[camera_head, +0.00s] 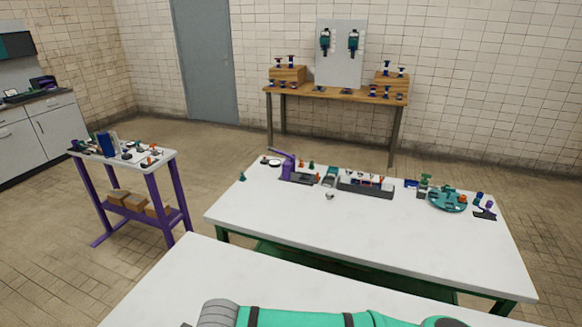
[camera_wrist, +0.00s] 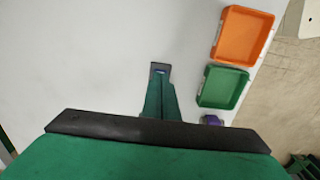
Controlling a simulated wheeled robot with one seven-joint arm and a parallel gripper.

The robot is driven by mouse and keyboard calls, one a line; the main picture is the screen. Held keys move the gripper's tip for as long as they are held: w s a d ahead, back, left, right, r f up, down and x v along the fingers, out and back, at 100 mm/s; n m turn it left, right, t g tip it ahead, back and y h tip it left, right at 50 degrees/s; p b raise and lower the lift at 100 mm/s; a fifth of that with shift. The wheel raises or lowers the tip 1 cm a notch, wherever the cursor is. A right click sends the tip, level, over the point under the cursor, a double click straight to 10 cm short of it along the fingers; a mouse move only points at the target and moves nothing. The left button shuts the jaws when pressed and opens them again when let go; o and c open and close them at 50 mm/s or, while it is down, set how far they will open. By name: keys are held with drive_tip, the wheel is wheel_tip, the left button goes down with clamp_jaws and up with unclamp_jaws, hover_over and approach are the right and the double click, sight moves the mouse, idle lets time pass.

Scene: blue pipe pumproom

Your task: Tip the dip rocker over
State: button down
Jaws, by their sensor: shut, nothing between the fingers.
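My gripper (camera_wrist: 161,82) shows in the wrist view as two green fingers shut together, with nothing between them. The fingers hide part of what lies beneath. In the head view my gripper is out of frame, and I cannot pick out the dip rocker with certainty.
In the wrist view, an orange tray (camera_wrist: 219,50), a green tray (camera_wrist: 206,101) and a small purple thing (camera_wrist: 212,119) lie right of my fingers, near the table edge. In the head view, a white table (camera_head: 350,230) carries several devices along its far side; its near part is mostly clear.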

drive_tip(key=shift+a, duration=0.1)
wheel_tip(320, 180, up, 8)
drive_tip(key=shift+r, duration=0.2)
idle(1.0)
